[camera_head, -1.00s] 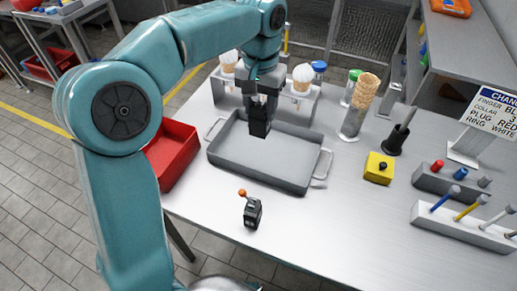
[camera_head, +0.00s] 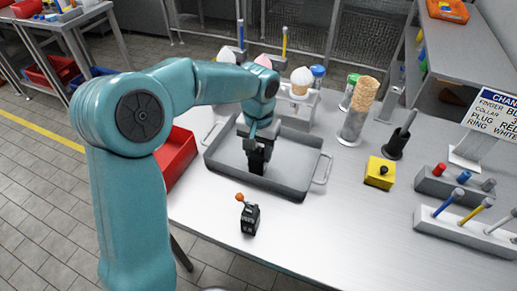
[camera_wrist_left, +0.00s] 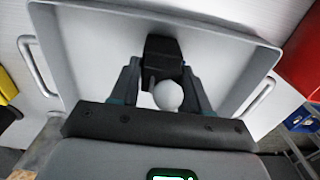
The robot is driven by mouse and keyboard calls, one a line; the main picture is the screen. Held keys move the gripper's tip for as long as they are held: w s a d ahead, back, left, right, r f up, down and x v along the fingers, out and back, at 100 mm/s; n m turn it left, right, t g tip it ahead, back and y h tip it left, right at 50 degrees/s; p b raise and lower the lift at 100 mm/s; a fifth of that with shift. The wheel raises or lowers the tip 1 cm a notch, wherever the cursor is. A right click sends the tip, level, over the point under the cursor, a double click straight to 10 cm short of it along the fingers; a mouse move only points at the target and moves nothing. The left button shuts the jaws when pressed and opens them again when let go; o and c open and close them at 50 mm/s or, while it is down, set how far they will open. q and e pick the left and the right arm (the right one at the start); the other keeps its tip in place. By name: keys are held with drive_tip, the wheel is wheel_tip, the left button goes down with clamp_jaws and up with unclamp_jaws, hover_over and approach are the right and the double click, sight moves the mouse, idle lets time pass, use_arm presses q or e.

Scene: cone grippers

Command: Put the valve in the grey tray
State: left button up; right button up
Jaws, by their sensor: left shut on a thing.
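My left gripper (camera_head: 260,146) is shut on a black block-like valve (camera_head: 257,162). The valve is low over the floor of the grey tray (camera_head: 290,170); I cannot tell whether it touches. In the left wrist view the gripper (camera_wrist_left: 160,72) has one finger on each side of the black body (camera_wrist_left: 162,48), and a pale ball knob (camera_wrist_left: 168,96) shows between them. The grey tray (camera_wrist_left: 92,50) lies behind it. Another small black valve-like thing with an orange ball lever (camera_head: 250,218) stands on the table in front of the tray. My right gripper is not in view.
A red bin (camera_head: 180,158) sits left of the tray. Cones in a rack (camera_head: 302,108) stand behind it. A cone stack (camera_head: 358,110), black holder (camera_head: 396,143), yellow box (camera_head: 380,173) and peg blocks (camera_head: 465,229) stand to the right. The table's front middle is mostly clear.

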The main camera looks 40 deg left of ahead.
use_arm(q)
drive_tip(key=shift+f, duration=0.1)
drive_tip(key=o, duration=1.2)
drive_tip(key=shift+o, duration=0.2)
drive_tip(key=shift+r, duration=0.25)
wheel_tip(320, 180, up, 12)
drive_tip(key=p, duration=0.2)
drive_tip(key=shift+f, duration=0.2)
